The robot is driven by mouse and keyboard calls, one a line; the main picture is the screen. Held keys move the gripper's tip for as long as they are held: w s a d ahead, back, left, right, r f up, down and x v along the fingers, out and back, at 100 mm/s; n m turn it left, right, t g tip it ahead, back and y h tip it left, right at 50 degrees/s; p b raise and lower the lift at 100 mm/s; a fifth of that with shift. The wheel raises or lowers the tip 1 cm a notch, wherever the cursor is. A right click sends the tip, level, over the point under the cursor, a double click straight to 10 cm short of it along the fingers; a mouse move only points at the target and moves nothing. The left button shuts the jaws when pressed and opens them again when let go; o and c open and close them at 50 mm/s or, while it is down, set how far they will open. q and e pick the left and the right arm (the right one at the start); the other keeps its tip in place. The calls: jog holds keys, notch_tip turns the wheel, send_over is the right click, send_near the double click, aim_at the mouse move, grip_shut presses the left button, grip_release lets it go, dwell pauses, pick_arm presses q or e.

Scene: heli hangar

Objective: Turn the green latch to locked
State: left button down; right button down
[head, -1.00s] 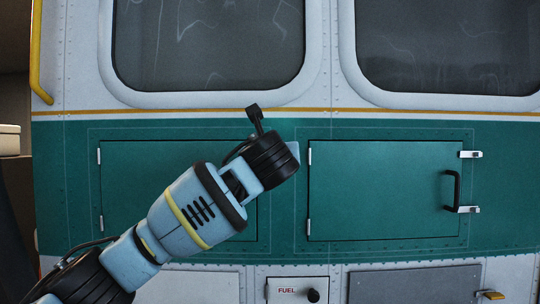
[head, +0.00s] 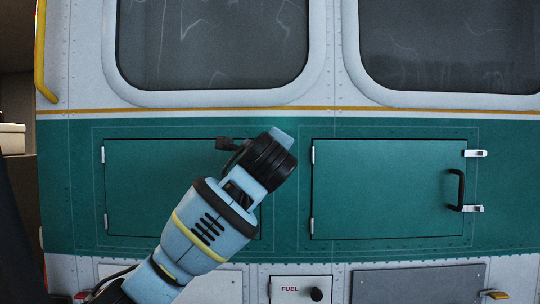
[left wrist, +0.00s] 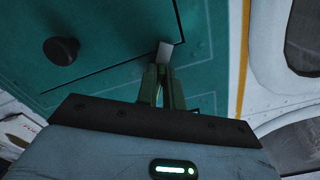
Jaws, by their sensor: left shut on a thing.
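My left gripper (left wrist: 162,88) is at the edge of a green door in the left wrist view, shut on the green latch. Little of the latch shows between the fingers, so I cannot read its angle. A pale metal plate (left wrist: 165,52) lies just beyond the fingertips, across the door's seam. In the head view my left wrist covers the right edge of the left green door (head: 150,185), hiding the latch and fingertips. That door looks closed. My right gripper is not in view.
The right green door (head: 385,190) has a black handle (head: 460,190) and two silver latches. A FUEL panel (head: 290,289) is below, windows above.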

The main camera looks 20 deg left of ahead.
pick_arm(q)
jog(key=n, duration=0.6)
jog(key=shift+a+f, duration=0.1)
jog(key=shift+f, duration=0.2)
jog(key=shift+n, duration=0.3)
jog(key=c, duration=1.5)
grip_release()
jog(key=v, duration=0.8)
